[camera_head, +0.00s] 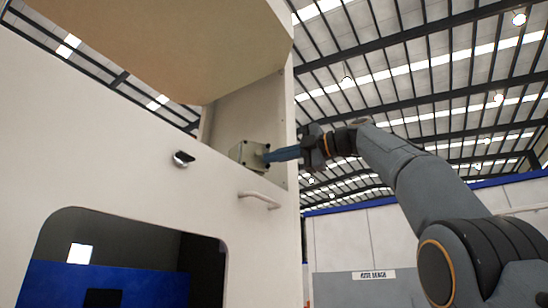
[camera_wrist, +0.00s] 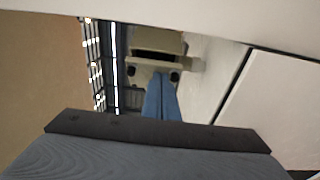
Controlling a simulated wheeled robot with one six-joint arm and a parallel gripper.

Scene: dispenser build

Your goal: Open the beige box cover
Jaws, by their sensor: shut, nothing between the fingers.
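The small beige box (camera_head: 247,153) sits inside the upper recess of a white cabinet, with round dark fasteners on its near face. In the wrist view the beige box (camera_wrist: 153,42) is straight ahead, with a dark slot above a pale lower edge and dark round spots at either side. I cannot tell whether the slot is a gap under its cover. My gripper (camera_head: 270,156) reaches in from the right, its blue fingers shut and empty. The fingertips (camera_wrist: 160,76) are at the box's near side; whether they touch it is unclear.
A large beige panel (camera_head: 165,45) overhangs the recess. The white cabinet front (camera_head: 110,165) has a handle (camera_head: 260,199), a dark knob (camera_head: 183,158) and a lower opening. The recess wall (camera_wrist: 210,75) is close on the right in the wrist view.

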